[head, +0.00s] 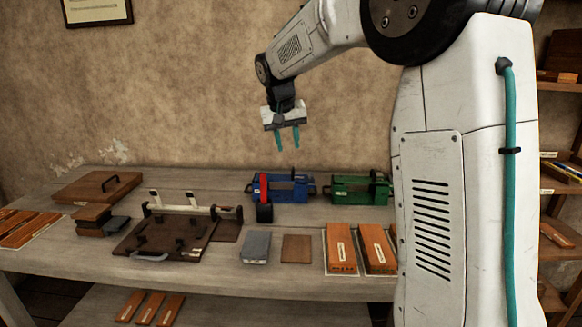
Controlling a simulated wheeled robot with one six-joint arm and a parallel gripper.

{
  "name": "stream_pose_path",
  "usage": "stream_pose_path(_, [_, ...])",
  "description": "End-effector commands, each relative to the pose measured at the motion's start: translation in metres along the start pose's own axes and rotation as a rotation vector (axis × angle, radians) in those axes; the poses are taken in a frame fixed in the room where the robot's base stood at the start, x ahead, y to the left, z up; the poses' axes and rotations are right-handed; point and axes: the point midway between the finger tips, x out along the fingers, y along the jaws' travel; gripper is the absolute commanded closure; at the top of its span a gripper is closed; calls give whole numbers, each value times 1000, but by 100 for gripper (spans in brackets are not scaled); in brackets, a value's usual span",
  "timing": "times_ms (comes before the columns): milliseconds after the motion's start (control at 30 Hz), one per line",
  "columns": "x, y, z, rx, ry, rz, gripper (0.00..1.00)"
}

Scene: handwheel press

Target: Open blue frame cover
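The blue frame (292,191) stands toward the back of the table, right of its middle. It has a dark cover or bar across its top and a red strap-like part (263,187) at its left end. A black block (265,213) sits at its front left. The cover looks down, but it is too small to be sure. My gripper (287,139) hangs in the air above the blue frame, fingers pointing down. Its two teal fingers are apart with nothing between them. It touches nothing.
A green frame (358,190) stands just right of the blue one. A dark brown board with fittings (165,237) lies to the left. A grey block (256,246), a brown square (297,248) and orange-brown blocks (341,247) lie in front. Shelves (557,87) stand at the right.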

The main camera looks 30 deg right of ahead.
Motion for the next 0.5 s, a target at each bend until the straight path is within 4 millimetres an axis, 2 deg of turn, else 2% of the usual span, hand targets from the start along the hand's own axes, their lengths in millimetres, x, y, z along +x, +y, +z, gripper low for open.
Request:
stream_pose_path(33, [22,-2,-26,22,4,14,67])
stream_pose_path(100, [47,-1,-59,53,18,33,67])
stream_pose_path(200, [82,-1,-97,90,39,55,67])
stream_pose_path(333, [119,2,-130,128,60,77,67])
stream_pose_path(500, [145,3,-150,152,75,90,67])
